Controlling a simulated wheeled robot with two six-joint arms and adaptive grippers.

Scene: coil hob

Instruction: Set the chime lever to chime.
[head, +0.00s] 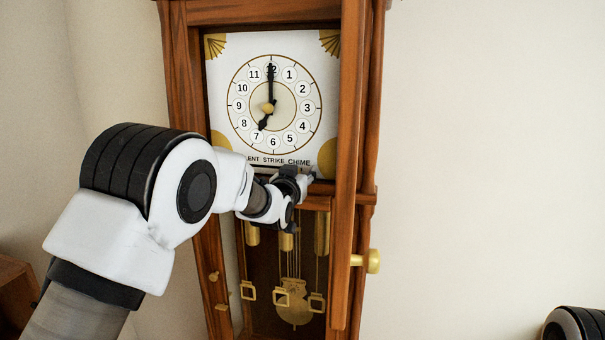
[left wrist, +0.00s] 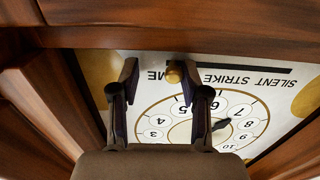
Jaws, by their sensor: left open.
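The tall wooden clock has a white dial (head: 228,120) with the words SILENT, STRIKE and CHIME (head: 299,162) along its lower edge. In the left wrist view the dial (left wrist: 262,135) appears upside down. My left gripper (head: 304,181) is open at the dial's lower right. In the wrist view its fingers (left wrist: 164,80) stand on either side of the knob, nearer the right one; contact cannot be told. In the head view it hides the knob.
The clock's glass-door frame (head: 348,215) stands open to the right of the gripper, with a brass door knob (head: 373,261). Brass weights (head: 322,233) and a pendulum (head: 297,308) hang below. A wooden ledge (left wrist: 175,37) runs close by the fingertips. The wall at right is clear.

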